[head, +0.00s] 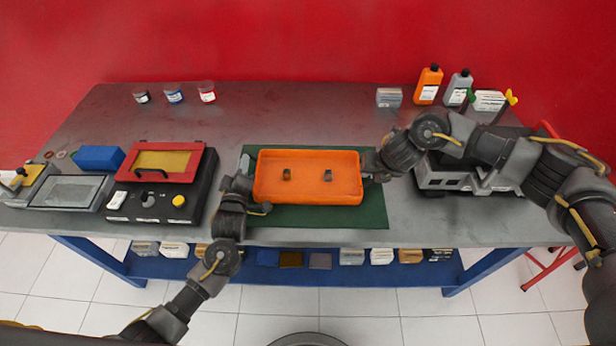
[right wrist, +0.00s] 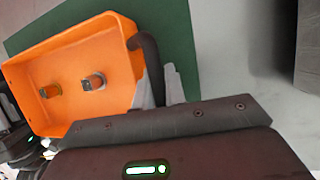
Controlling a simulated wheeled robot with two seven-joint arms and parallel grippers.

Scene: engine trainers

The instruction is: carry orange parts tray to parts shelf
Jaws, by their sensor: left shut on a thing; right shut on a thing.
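The orange parts tray (head: 308,193) is over the green mat (head: 375,212) on the grey workbench, with two small parts in it. It also shows in the right wrist view (right wrist: 98,118). I cannot tell whether it touches the mat. My left gripper (head: 249,186) is shut on the tray's left end. My right gripper (head: 368,170) is shut on the tray's right end, at a dark handle (right wrist: 147,62) in the right wrist view. The parts shelf may be the blue lower shelf (head: 190,266) under the bench, which holds several small boxes.
A black unit with a red-framed panel (head: 165,163) stands left of the tray. A grey machine (head: 450,172) is right, partly behind my right arm. Bottles (head: 428,84) and boxes stand at the back right, small jars (head: 173,93) at the back left. The back middle is clear.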

